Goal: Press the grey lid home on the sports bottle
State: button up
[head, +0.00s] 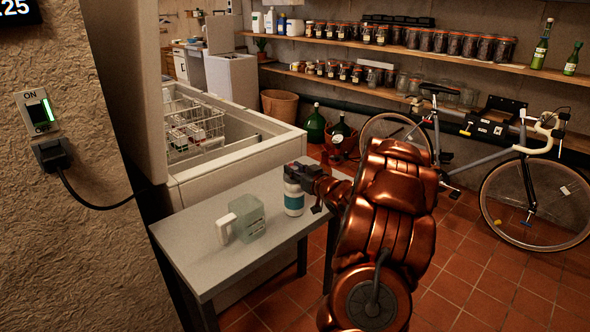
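The sports bottle (294,200), white with a teal band, stands upright on the grey table near its far right side. My gripper (297,177) is at the top of the bottle, reaching in from the right. It covers the bottle's neck, so I cannot make out the grey lid or how it sits. The fingers are small and dark here, and I cannot tell whether they are open or shut.
A clear jug (247,219) with a white handle stands left of the bottle on the grey table (185,245). An open chest freezer (240,160) stands close behind. The table's front is clear. A bicycle (530,190) stands right.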

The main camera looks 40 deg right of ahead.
jog(key=o, duration=0.5)
jog(key=s, duration=0.4)
jog(key=s+a, duration=0.1)
jog(key=s, duration=0.7)
jog(key=shift+a+r, duration=0.3)
jog(key=shift+a, duration=0.05)
jog(key=shift+w, duration=0.15)
jog(key=a+r+g+h+p, duration=0.3)
jog(key=a+g+p, duration=0.2)
jog(key=a+g, duration=0.65)
jog(key=s+a+g+y+p, duration=0.1)
jog(key=s+a+g, duration=0.1)
jog(key=s+a, duration=0.7)
jog(key=s+a+r+n+g+y+p, duration=0.1)
jog(key=s+a+g+y, duration=0.1)
jog(key=s+a, duration=0.7)
jog(key=s+a+r+g+y+p, duration=0.1)
jog(key=s+a+g+y, duration=0.1)
jog(key=s+a, duration=0.6)
jog(key=shift+s+a+r+n+g+p, duration=0.15)
jog(key=shift+a+g, duration=0.1)
jog(key=shift+a, duration=0.5)
jog(key=shift+s+a+n+g+p, duration=0.1)
jog(key=shift+a+g, duration=0.15)
jog(key=shift+a, duration=0.55)
jog(key=shift+s+a+r+n+g+p, duration=0.15)
jog(key=shift+a+g, duration=0.1)
jog(key=shift+a, duration=0.5)
